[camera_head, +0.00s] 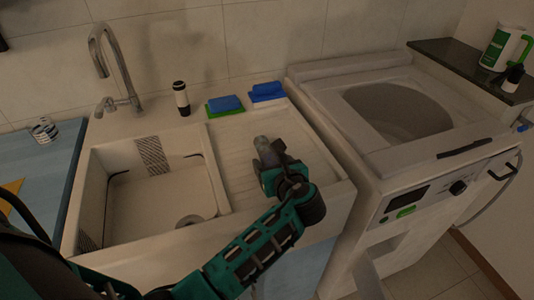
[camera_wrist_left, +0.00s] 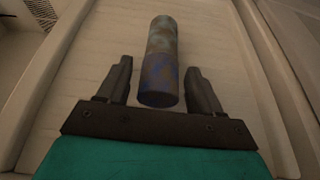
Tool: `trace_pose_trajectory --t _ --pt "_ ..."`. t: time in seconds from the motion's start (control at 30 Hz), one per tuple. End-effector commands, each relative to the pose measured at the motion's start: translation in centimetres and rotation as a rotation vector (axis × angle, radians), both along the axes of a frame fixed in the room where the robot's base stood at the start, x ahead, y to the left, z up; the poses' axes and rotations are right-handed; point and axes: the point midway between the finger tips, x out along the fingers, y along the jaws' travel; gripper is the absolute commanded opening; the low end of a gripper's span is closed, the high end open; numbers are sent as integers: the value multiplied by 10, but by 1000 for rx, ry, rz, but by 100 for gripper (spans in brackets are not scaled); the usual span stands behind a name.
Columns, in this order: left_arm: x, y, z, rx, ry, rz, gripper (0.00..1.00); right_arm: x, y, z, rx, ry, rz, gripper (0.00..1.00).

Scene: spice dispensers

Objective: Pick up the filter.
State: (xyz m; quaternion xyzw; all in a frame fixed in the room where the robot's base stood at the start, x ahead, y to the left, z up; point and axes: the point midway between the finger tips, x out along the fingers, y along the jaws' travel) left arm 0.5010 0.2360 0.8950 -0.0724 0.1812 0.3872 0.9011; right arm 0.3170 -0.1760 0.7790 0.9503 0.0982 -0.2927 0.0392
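The filter seems to be a worn cylinder with grey-brown and blue patches. It lies on the ribbed drainboard of the sink in the left wrist view (camera_wrist_left: 162,60), and its grey end shows in the head view (camera_head: 262,143). My left gripper (camera_head: 271,158) is over the drainboard at the cylinder's near end. In the left wrist view its two fingers (camera_wrist_left: 160,78) are apart, one on each side of the cylinder's near part. A narrow gap shows at the left finger; contact at the right finger is unclear. My right gripper is not in view.
The sink basin (camera_head: 120,195) is left of the drainboard, with a tall faucet (camera_head: 120,65) behind it. Blue sponges (camera_head: 225,103) and a dark bottle (camera_head: 181,98) stand along the back ledge. A white washing machine (camera_head: 400,165) stands close on the right.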

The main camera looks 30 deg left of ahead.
Motion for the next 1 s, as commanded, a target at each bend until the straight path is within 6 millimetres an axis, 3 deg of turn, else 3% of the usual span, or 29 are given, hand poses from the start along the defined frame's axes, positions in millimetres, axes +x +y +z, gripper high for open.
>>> trace_pose_trajectory --t 0.5,0.83,1.0 --pt "0 0 1 0 -1 0 17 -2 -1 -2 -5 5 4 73" --pt "1 0 5 0 -3 0 17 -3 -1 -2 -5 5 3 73" --pt "1 0 25 -1 -7 1 17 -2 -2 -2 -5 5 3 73"
